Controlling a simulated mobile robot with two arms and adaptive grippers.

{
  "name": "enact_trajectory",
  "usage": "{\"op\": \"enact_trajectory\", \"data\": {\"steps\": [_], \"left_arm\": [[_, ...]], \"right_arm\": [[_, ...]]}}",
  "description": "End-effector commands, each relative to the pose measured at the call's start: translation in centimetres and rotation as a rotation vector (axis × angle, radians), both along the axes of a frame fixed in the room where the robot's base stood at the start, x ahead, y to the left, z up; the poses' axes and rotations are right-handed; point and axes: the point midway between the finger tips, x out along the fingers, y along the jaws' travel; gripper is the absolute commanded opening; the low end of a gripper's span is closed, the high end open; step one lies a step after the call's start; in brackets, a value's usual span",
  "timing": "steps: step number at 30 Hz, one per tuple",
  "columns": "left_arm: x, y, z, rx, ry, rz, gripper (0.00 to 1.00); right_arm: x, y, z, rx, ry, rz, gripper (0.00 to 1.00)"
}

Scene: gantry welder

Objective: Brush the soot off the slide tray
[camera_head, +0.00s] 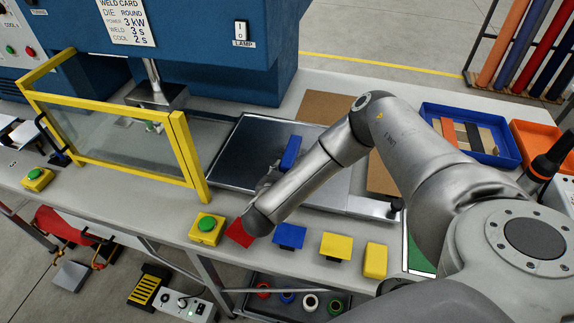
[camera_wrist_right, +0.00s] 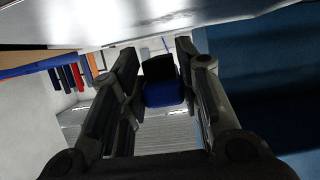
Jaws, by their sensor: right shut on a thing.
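The slide tray (camera_head: 228,152) is a flat metal plate on the bench, right of the yellow-framed guard. Its left part looks dark grey and its right part lighter; I cannot tell soot from shadow. My right gripper (camera_head: 272,176) is over the tray, partly hidden by its own arm. It is shut on a blue brush (camera_head: 291,152), which sticks up above the wrist in the head view. In the right wrist view the brush (camera_wrist_right: 163,93) sits between the two fingers (camera_wrist_right: 157,75), with a black part beyond the blue. Its contact with the tray is hidden. My left gripper is not in view.
The yellow-framed guard (camera_head: 187,150) stands left of the tray, below the blue welder (camera_head: 200,45). A green button box (camera_head: 207,228) and red, blue and yellow pieces line the front edge. A blue bin (camera_head: 432,112) and orange bin (camera_head: 530,135) are at the right.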

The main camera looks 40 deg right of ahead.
Motion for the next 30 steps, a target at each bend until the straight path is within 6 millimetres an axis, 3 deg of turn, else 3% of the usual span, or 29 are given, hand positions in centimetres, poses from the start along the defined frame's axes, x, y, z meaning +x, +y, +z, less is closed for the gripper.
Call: {"op": "enact_trajectory", "data": {"steps": [12,30], "left_arm": [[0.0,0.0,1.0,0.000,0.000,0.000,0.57],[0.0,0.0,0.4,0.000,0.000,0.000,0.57]], "right_arm": [[-1.2,-0.9,0.3,-0.001,-0.002,0.000,0.07],[1.3,-3.8,0.5,-0.001,-0.002,-0.001,0.07]]}}
